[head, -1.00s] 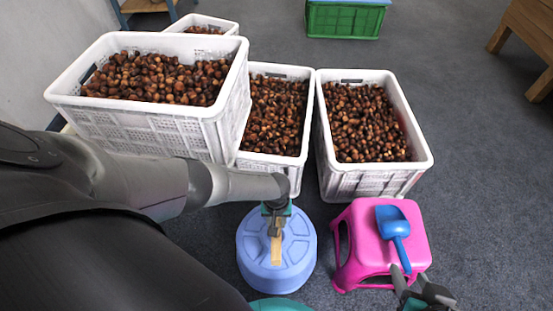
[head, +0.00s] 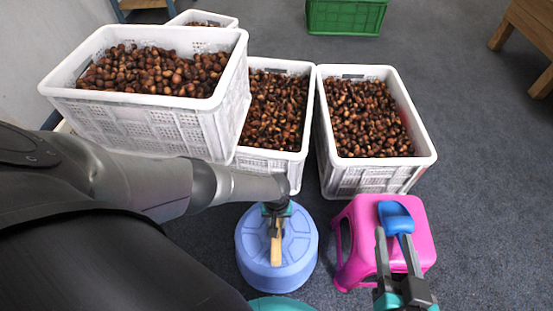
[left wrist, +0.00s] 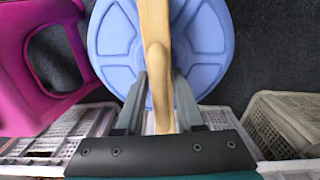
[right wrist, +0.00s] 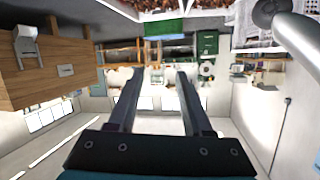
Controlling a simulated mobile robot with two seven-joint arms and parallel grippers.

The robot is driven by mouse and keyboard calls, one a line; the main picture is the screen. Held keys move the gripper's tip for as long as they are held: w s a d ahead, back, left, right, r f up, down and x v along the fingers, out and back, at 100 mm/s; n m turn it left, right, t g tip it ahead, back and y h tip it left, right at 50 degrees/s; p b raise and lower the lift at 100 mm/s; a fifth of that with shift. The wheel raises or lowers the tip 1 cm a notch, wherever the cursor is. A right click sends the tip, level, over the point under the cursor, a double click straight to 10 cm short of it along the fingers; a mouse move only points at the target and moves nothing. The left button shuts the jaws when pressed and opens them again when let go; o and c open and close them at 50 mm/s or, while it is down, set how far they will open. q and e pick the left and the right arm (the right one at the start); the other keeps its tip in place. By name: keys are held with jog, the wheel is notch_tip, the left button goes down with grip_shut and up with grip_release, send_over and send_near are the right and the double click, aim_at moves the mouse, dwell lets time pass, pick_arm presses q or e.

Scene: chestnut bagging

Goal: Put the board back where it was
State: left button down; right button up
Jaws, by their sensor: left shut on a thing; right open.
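A light wooden board (head: 276,250) is seen nearly edge-on above the round blue stool (head: 251,247). My left gripper (head: 274,226) is shut on it. In the left wrist view the board (left wrist: 156,25) runs up from between the fingers (left wrist: 160,95), over the blue stool top (left wrist: 112,35). I cannot tell whether the board touches the stool. My right gripper (head: 394,238) is open and empty, in front of the blue scoop (head: 396,215) on the pink stool (head: 363,225). Its fingers (right wrist: 156,80) stand apart in the right wrist view.
White crates of chestnuts stand behind the stools: a raised one (head: 145,110) at left, a middle one (head: 270,160) and a right one (head: 378,178). A green crate (head: 345,18) and a wooden table (head: 530,35) are farther back. The grey floor (head: 485,170) at right is clear.

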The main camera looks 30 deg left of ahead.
pick_arm(q)
jog(key=shift+f+b, duration=0.45)
jog(key=shift+f, duration=0.35)
pick_arm(e)
jog(key=shift+s+a+r+m+t+y, duration=0.15)
jog(key=shift+s+a+r+t+y, duration=0.2)
jog(key=shift+t, duration=0.35)
jog(key=shift+s+a+r+m+t+y, duration=0.2)
jog(key=shift+a+r+t, duration=0.1)
jog(key=shift+r+t, duration=0.35)
jog(key=shift+f, duration=0.1)
pick_arm(q)
jog(key=shift+w+f, duration=0.1)
jog(key=shift+f, duration=0.1)
jog(key=c, duration=0.5)
grip_release()
jog(key=shift+a+r, duration=0.1)
